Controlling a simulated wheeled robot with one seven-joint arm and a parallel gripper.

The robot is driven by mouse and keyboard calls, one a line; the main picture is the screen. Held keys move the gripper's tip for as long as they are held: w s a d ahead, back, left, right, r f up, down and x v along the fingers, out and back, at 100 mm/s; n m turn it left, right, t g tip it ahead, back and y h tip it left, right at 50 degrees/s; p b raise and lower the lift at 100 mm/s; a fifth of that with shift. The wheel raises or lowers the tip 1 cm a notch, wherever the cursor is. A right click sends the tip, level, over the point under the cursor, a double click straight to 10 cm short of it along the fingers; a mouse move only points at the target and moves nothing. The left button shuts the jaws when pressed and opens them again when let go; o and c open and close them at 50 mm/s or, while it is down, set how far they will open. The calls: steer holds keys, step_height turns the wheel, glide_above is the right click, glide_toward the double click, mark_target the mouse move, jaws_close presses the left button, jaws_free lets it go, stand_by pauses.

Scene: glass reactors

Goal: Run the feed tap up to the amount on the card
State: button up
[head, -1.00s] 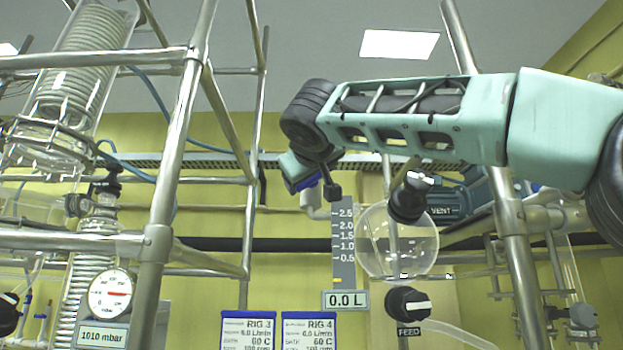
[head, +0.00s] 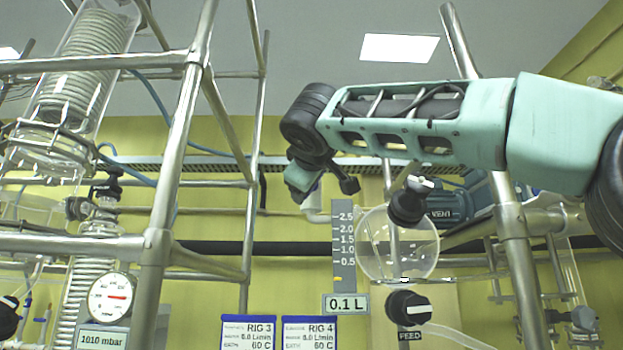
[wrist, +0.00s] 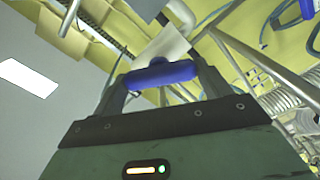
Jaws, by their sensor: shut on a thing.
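A black knob marked FEED (head: 408,309) has a white pointer lying level. The readout (head: 346,304) shows 0.1 L under a grey scale (head: 344,240) marked 0.5 to 2.5. Two blue-topped cards, RIG 3 (head: 248,329) and RIG 4 (head: 310,329), are cut off below.
The round glass flask (head: 400,243) and the black VENT knob (head: 408,205) are right of the scale, below my arm. Metal frame bars (head: 175,150) and coiled glassware (head: 90,45) stand at left. A gauge (head: 110,297) sits above a 1010 mbar plate.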

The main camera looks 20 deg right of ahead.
steer(key=o, duration=1)
steer(key=shift+s, duration=0.1)
steer(key=b+v, duration=0.5)
steer(key=v, duration=1.2)
steer(key=shift+s+b, duration=0.1)
steer(key=shift+b, duration=0.2)
